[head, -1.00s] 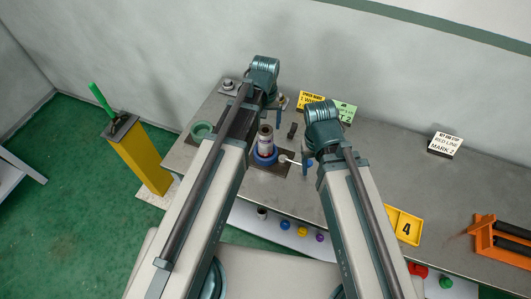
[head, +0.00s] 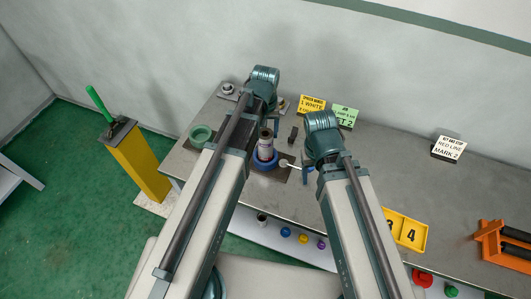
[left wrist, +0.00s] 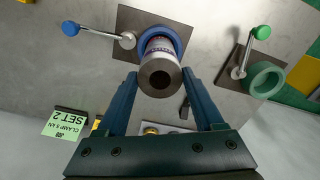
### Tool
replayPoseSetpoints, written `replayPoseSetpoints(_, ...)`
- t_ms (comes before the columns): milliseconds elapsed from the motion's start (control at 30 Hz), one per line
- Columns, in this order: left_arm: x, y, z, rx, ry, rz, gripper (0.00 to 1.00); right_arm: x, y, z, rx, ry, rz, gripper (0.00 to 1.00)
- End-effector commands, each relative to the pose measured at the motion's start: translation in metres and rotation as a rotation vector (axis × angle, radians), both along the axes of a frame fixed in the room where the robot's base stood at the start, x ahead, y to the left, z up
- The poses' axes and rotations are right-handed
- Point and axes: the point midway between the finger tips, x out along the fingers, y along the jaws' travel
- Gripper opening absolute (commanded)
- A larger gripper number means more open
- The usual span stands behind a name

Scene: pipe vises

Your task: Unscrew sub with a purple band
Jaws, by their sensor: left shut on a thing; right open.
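A dark-topped pipe piece (head: 266,148) with a pale printed, coloured band stands upright in a blue ring vise (head: 265,163) on the bench. In the left wrist view I look down on the open end of the pipe piece (left wrist: 160,74), with the blue vise ring (left wrist: 177,38) behind it. A thin reddish-purple line shows on its band, but the colour is hard to tell. My left gripper (left wrist: 159,80) is shut on this pipe piece, one finger on each side. My right gripper (head: 307,174) is open and empty, to the right of the vise, near its handle.
The vise's handle bar (left wrist: 96,34) has a blue knob. A green ring vise (head: 201,134) stands to the left. Label cards (head: 344,115) stand behind. Small coloured caps (head: 303,238) lie along the front shelf. A yellow numbered tray (head: 408,231) and orange rack (head: 498,243) are at right.

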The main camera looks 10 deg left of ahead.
Motion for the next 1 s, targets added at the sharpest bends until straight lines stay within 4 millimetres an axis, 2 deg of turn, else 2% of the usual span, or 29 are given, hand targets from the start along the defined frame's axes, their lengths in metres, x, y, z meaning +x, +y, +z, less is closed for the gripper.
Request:
replayPoseSetpoints(167, -0.0001, 0.0, 0.0001, 0.0, 0.0, 0.094, 0.11, 0.0, 0.0, 0.0001, 0.0, 0.0, 0.0, 0.64)
replayPoseSetpoints(800, 0.0, 0.0, 0.0007, 0.0, 0.0, 0.979, 0.11, 0.0, 0.0, 0.0007, 0.0, 0.0, 0.0, 0.64)
replayPoseSetpoints(1000, 0.0001, 0.0, 0.0008, 0.0, 0.0, 1.196, 0.11, 0.0001, 0.0, 0.0008, 0.0, 0.0, 0.0, 0.64)
